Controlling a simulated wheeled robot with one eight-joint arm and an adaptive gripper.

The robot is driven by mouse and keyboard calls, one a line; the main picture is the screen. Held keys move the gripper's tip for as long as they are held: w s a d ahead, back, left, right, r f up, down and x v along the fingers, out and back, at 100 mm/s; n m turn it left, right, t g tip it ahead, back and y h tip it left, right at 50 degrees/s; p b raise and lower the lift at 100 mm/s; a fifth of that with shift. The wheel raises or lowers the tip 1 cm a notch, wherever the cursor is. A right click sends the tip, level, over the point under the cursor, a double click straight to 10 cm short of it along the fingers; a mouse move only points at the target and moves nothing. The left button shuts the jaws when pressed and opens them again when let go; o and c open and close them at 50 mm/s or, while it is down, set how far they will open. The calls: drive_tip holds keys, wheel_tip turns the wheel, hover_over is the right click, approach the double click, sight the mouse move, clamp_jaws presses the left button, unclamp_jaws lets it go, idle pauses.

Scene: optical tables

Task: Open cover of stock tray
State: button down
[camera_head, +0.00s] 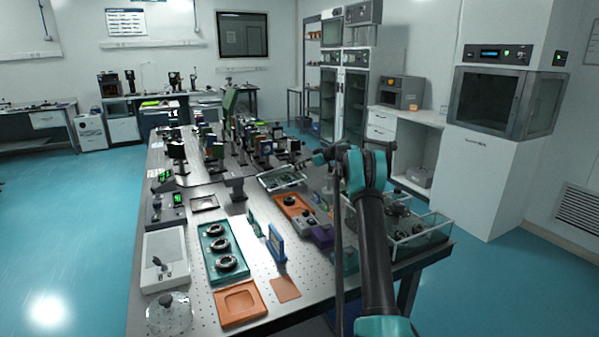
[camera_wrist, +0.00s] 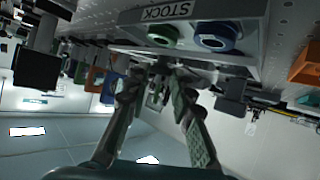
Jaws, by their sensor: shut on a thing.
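The stock tray (camera_wrist: 125,15) shows upside down at the top of the wrist view, pale, with the word STOCK on its face. A green round part (camera_wrist: 163,34) and a blue round part (camera_wrist: 216,37) show at it. In the head view a grey-rimmed tray (camera_head: 282,185), which looks like the same one, lies on the table beside my gripper (camera_head: 316,159). In the wrist view the fingers of my gripper (camera_wrist: 168,72) converge on a small dark part at the tray's edge, seemingly the cover's handle. The cover's outline and how far it stands open are unclear.
Optics on posts (camera_head: 230,150) crowd the table to the left and behind. A clear-walled box (camera_head: 420,238) stands at the right near my arm. A teal tray (camera_head: 210,262) with several dark rings and an orange tray (camera_head: 240,304) lie in front.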

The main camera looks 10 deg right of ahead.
drive_tip(key=s+a+r+n+t+h, duration=0.1)
drive_tip(key=s+a+r+n+h, duration=0.25)
drive_tip(key=a+r+h, duration=0.55)
drive_tip(key=s+a+r+n+t+h, duration=0.1)
drive_tip(key=s+a, duration=0.1)
drive_tip(key=a, duration=0.5)
drive_tip(key=s+a+r+n+t+h, duration=0.1)
drive_tip(key=s+a+h, duration=0.1)
drive_tip(key=a, duration=0.6)
drive_tip(key=shift+s+r, duration=0.25)
drive_tip(key=c, duration=1.4)
unclamp_jaws()
drive_tip(key=shift+n, duration=0.25)
drive_tip(key=shift+o, duration=0.2)
drive_tip(key=shift+r, duration=0.1)
